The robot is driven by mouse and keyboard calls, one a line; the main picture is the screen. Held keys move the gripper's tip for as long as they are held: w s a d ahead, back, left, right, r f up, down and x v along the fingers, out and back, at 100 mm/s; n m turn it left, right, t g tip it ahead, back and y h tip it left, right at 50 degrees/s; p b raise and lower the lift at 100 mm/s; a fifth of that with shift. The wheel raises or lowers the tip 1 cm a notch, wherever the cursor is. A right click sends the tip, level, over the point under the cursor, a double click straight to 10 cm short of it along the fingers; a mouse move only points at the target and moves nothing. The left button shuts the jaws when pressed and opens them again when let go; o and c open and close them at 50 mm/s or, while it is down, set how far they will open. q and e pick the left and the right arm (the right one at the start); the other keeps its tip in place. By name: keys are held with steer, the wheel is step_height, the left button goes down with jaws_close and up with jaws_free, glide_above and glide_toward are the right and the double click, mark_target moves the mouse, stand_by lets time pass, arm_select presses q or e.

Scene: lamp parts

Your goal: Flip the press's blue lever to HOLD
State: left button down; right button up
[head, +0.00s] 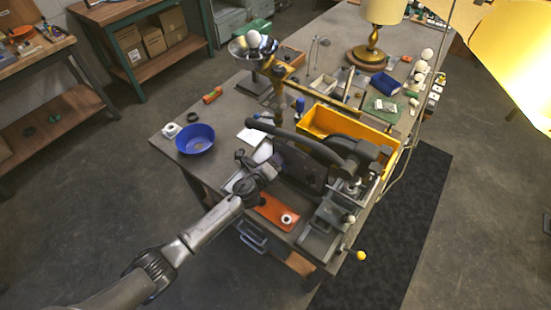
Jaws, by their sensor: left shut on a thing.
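The press (330,205) stands at the near end of the bench, with a long dark handle (305,138) reaching up and to the left. My left gripper (250,160) comes in from the lower left and is at the press's left side, below this handle. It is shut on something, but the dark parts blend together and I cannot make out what. A small upright blue piece (299,105) shows behind the handle; I cannot tell whether it is the press's lever. No HOLD marking is readable. My right gripper is not in view.
An orange plate (277,212) with a white ring lies before the press. A yellow bin (340,124) stands behind it. A blue bowl (195,139) sits at the bench's left. A yellow knob (361,255) sticks out at the near right. A brass lamp (370,50) stands far back.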

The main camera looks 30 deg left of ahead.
arm_select(q)
steer(key=c, duration=1.2)
jaws_free()
steer(key=shift+d+f, duration=0.1)
steer(key=shift+d, duration=0.1)
steer(key=shift+o, duration=1.7)
steer(key=shift+a, duration=0.1)
steer(key=s+a+r+p, duration=0.1)
steer(key=s, duration=1.2)
steer(key=shift+s+a+r, duration=0.15)
steer(key=shift+s+a, duration=0.15)
steer(key=shift+s, duration=0.05)
